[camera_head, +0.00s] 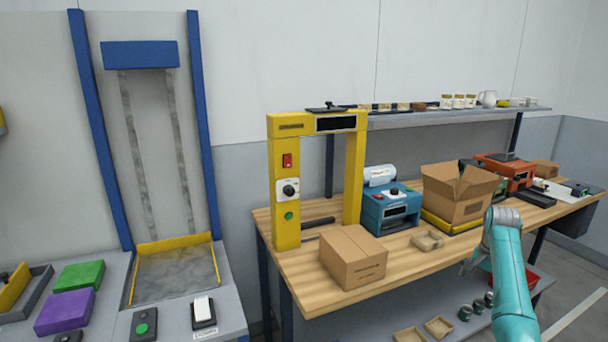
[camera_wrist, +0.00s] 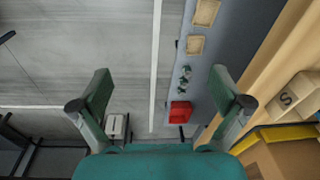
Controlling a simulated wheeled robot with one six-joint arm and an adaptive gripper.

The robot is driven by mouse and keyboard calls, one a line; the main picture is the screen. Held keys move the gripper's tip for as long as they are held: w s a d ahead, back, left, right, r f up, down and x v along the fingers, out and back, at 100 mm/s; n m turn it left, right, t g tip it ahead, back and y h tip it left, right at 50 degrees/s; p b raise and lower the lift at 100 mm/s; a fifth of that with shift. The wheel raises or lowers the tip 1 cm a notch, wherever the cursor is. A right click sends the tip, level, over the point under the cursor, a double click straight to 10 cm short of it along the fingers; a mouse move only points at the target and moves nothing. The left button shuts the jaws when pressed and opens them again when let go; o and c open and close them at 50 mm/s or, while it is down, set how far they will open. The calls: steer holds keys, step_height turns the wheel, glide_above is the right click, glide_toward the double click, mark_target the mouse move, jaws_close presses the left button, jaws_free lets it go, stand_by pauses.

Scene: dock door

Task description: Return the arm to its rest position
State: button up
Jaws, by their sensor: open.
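My turquoise arm (camera_head: 513,290) rises at the lower right of the head view, in front of the wooden workbench (camera_head: 290,268). Its grey wrist is bent at the top, and my gripper is mostly hidden there. In the wrist view my gripper (camera_wrist: 160,84) shows two green fingers spread wide apart. It is open, with nothing between the fingers but a view of the floor and the edge of the lower shelf (camera_wrist: 225,30) below. The bench edge and a tan block lie to the right of the right finger.
A closed carton (camera_head: 352,257) stands near the bench's front edge, beside a yellow frame (camera_head: 285,190). An open carton (camera_head: 455,200) and a blue machine (camera_head: 388,212) stand farther back. A red bin (camera_wrist: 180,112), small trays and cans sit on the lower shelf. Floor is clear at right.

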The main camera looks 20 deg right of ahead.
steer(key=s+a+f+n+t+h, duration=0.1)
steer(key=a+f+n, duration=0.1)
steer(key=a+f, duration=0.8)
steer(key=a+f+n+t, duration=0.2)
steer(key=a+f, duration=0.5)
steer(key=f, duration=0.7)
steer(key=s+a+f+n+t, duration=0.2)
steer(key=s+a+f, duration=0.3)
steer(key=s+a, duration=0.3)
steer(key=s+a+f+n+t, duration=0.1)
steer(key=s+a+f+n, duration=0.1)
steer(key=s+a+f, duration=0.6)
steer(key=s+a+r+n+t, duration=0.2)
steer(key=s+a+r, duration=0.45)
steer(key=s, duration=0.25)
steer(key=s+a+r+n+t, duration=0.2)
steer(key=s+a+r, duration=0.3)
steer(key=s+a, duration=0.25)
steer(key=s+a+r+n+t+y, duration=0.1)
steer(key=s+a+r+t, duration=0.1)
steer(key=s+r, duration=0.5)
steer(key=s+a+r+n+t, duration=0.1)
steer(key=s+r, duration=0.6)
steer(key=r, duration=0.7)
steer(key=shift+s+a+n+t+y, duration=0.35)
steer(key=shift+a+n+t+y, duration=0.05)
steer(key=shift+a+n, duration=0.4)
